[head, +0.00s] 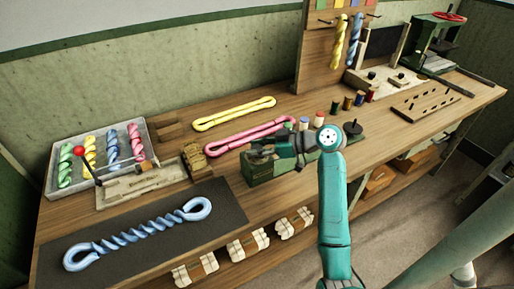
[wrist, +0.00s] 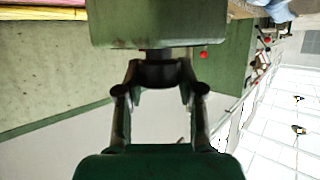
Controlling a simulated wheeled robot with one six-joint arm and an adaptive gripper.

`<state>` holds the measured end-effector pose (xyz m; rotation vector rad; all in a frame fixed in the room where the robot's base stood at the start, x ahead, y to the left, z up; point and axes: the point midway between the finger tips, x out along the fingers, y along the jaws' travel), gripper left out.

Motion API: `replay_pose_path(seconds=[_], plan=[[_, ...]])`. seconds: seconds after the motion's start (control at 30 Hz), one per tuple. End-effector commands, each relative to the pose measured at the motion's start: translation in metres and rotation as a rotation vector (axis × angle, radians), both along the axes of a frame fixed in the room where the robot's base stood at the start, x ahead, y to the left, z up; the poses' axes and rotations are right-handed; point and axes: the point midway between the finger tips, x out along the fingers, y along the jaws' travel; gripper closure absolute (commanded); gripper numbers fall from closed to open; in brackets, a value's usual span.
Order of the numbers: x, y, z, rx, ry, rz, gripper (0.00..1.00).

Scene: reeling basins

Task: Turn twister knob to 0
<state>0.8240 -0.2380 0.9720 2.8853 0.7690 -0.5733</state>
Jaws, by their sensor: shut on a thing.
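The twister is a green box-shaped machine (head: 265,172) on the bench in the head view, with a dark round post (head: 352,128) at its right end. In the wrist view its green body (wrist: 158,24) fills the top middle, and the dark twister knob (wrist: 160,73) projects from it towards me. My gripper (wrist: 160,86) is shut on the knob, one finger on each side. In the head view my gripper (head: 262,150) reaches left from my teal arm to the twister, and it hides the knob. I cannot read the knob's setting or a 0 mark.
A yellow skein (head: 234,113) and a pink skein (head: 250,137) lie behind the twister. A blue twisted skein (head: 137,234) lies on a dark mat (head: 215,186) at the front left. Small spools (head: 348,102) stand behind my arm. A grey tray (head: 53,184) holds several twisted skeins.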

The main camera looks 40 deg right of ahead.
Motion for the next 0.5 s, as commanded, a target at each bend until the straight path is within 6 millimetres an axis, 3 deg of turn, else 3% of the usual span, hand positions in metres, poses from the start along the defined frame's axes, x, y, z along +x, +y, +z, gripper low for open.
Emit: replay_pose_path(seconds=[0.23,0.27,0.3,0.37,0.5], plan=[[0.0001,0.0000,-0.0009,0.000,0.001,0.000,0.97],[0.0000,0.0001,-0.0009,0.000,0.001,0.000,0.58],[0.0000,0.0001,-0.0009,0.000,0.001,0.000,0.48],[0.0000,0.0001,-0.0008,0.000,0.001,0.000,0.36],[0.0001,0.0000,-0.0006,0.000,0.001,0.000,0.36]])
